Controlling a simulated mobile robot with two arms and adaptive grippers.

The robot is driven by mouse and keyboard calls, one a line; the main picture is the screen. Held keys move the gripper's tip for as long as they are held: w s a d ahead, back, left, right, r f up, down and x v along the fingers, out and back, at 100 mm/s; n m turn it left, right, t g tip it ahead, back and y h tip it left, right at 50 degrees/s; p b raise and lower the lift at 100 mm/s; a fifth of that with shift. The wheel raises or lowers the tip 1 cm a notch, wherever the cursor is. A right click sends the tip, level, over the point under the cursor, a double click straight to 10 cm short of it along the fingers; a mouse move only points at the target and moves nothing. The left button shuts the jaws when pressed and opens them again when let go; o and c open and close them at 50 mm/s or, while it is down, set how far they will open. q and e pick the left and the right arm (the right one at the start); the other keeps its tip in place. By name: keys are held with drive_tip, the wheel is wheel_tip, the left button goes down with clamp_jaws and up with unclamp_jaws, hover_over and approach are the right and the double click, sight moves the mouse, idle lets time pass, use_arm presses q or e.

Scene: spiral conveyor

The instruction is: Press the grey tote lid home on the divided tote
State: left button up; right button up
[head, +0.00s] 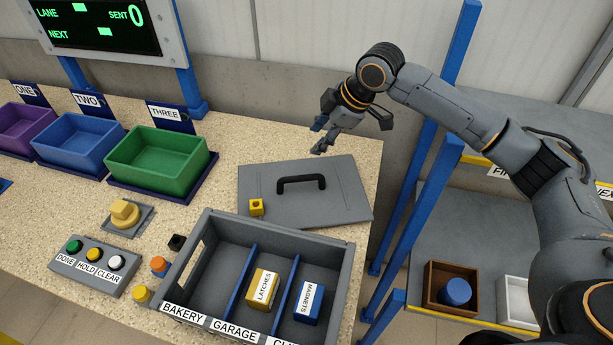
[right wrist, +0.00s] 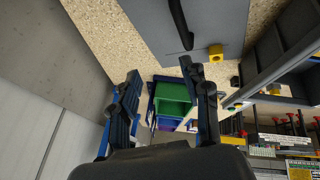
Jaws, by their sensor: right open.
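The grey tote lid (head: 335,205) with a black handle (head: 301,184) lies flat on the speckled counter behind the divided tote. A small yellow block (head: 256,207) sits at the lid's left edge. The grey divided tote (head: 226,216) is uncovered. Blue dividers split it, and it holds a yellow LATCHES box (head: 262,287) and a blue MAGNETS box (head: 308,301). My right gripper (head: 322,143) is open and empty, above and behind the lid. In the right wrist view the lid (right wrist: 195,25) shows beyond its open fingers (right wrist: 165,105). My left gripper is not in view.
Purple, blue and green bins (head: 158,158) stand at the back left. A button panel (head: 95,264), a yellow knob (head: 125,213) and small coloured pieces lie left of the tote. Blue posts (head: 419,210) and a lower shelf (head: 411,275) stand to the right.

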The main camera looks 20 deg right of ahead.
sight(302, 176)
drive_tip(key=shift+g, duration=0.9)
drive_tip(key=a+f, duration=0.1)
drive_tip(key=f, duration=0.1)
drive_tip(key=f+p, duration=0.1)
drive_tip(key=f, duration=0.2)
drive_tip(key=s+a+f, duration=0.1)
drive_tip(key=f, duration=0.2)
drive_tip(key=shift+a+f, duration=0.1)
drive_tip(key=shift+a, duration=0.25)
drive_tip(key=shift+w+a+f+p, duration=0.1)
drive_tip(key=shift+a+f+p, duration=0.05)
drive_tip(key=shift+f+p, duration=0.35)
drive_tip(key=p+x, duration=0.1)
drive_tip(key=x, duration=0.2)
drive_tip(key=shift+w+a+f, duration=0.1)
drive_tip(key=shift+f, duration=0.1)
drive_tip(key=shift+w+a+f, duration=0.15)
drive_tip(key=shift+f, duration=0.35)
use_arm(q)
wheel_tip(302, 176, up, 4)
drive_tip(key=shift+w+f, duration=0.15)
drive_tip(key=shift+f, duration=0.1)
use_arm(e)
clamp_jaws()
drive_tip(key=shift+r, duration=0.1)
